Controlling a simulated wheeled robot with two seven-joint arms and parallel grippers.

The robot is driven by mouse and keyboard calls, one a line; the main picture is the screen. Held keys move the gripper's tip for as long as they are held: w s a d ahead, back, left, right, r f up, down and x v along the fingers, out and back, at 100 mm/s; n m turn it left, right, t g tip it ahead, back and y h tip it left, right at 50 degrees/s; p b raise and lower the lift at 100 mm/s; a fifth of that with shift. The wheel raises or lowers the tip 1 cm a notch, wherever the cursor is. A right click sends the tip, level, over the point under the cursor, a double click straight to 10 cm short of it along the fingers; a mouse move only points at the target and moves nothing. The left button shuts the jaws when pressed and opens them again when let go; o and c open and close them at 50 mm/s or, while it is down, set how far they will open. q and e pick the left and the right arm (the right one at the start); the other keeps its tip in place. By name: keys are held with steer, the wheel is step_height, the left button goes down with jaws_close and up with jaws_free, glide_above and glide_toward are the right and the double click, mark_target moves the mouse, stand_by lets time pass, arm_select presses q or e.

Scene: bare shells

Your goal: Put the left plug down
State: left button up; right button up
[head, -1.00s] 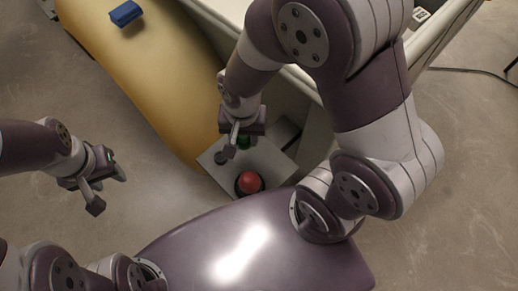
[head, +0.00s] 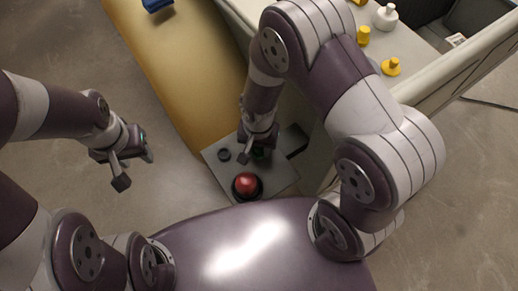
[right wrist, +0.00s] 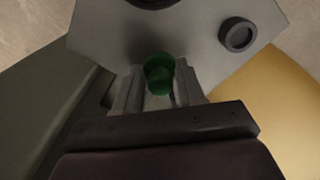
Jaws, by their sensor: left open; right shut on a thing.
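My right gripper (head: 252,152) is low over a grey panel (head: 279,183). It is shut on a green cylinder (right wrist: 159,72), which stands between its fingers at the panel in the right wrist view. The cylinder is mostly hidden by the gripper in the head view. My left gripper (head: 134,172) is open and empty, over bare floor left of the panel. Yellow plug-like pieces (head: 391,67) and (head: 363,37) stand on the pale surface at the upper right. I cannot tell which thing is the left plug.
A red button (head: 246,185) sits on the panel near its front edge. A dark ring (head: 224,155) is left of my right gripper. A yellow padded surface (head: 185,60) carries a blue block (head: 156,4). A white bottle-like piece (head: 385,17) stands at the upper right.

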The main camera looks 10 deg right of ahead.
steer(key=shift+f, duration=0.8)
steer(key=shift+w+f, duration=0.1)
steer(key=shift+f, duration=0.25)
steer(key=shift+f, duration=0.15)
steer(key=o, duration=1)
